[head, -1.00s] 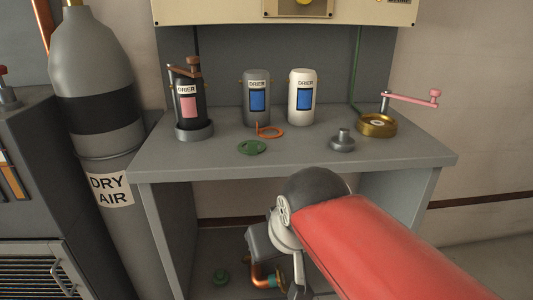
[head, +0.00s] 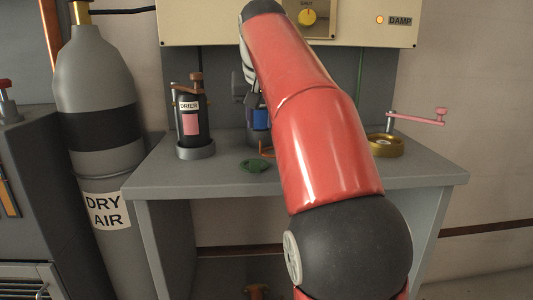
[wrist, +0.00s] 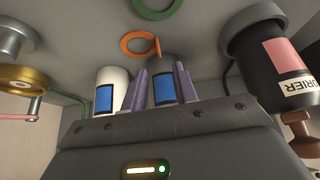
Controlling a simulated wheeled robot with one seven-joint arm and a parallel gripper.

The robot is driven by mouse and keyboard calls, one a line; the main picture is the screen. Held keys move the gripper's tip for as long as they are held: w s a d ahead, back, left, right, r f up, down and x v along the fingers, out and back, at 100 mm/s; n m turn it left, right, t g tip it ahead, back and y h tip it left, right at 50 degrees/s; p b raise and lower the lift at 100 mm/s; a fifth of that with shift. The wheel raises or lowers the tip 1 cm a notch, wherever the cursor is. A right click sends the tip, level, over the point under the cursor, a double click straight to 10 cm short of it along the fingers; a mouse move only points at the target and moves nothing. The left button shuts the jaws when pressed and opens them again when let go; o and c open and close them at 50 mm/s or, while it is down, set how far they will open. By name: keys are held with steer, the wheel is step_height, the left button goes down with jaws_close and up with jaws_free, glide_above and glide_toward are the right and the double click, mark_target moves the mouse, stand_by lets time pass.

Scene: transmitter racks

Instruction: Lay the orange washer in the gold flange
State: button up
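The orange washer (wrist: 136,42) lies flat on the bench with a small upright tab; in the head view only a sliver of it (head: 266,151) shows beside my arm. The gold flange (head: 386,147) sits at the bench's right, with a pink-handled crank (head: 418,118) above it; it also shows at the left of the wrist view (wrist: 24,78). My gripper (wrist: 160,69) is open and empty, its two purple-grey fingers apart.
A green ring (head: 255,165) lies near the washer. A black drier with a clamp (head: 192,120) stands left on the bench. A white canister (wrist: 111,79) stands beside the grey one. A grey knobbed piece (wrist: 14,38) lies near the flange. My arm hides the bench's middle in the head view.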

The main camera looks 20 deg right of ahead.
mark_target(260, 140)
steer(key=b+x, duration=0.2)
steer(key=x, duration=0.5)
steer(key=shift+s+f, duration=0.15)
steer(key=shift+f, duration=0.1)
jaws_close()
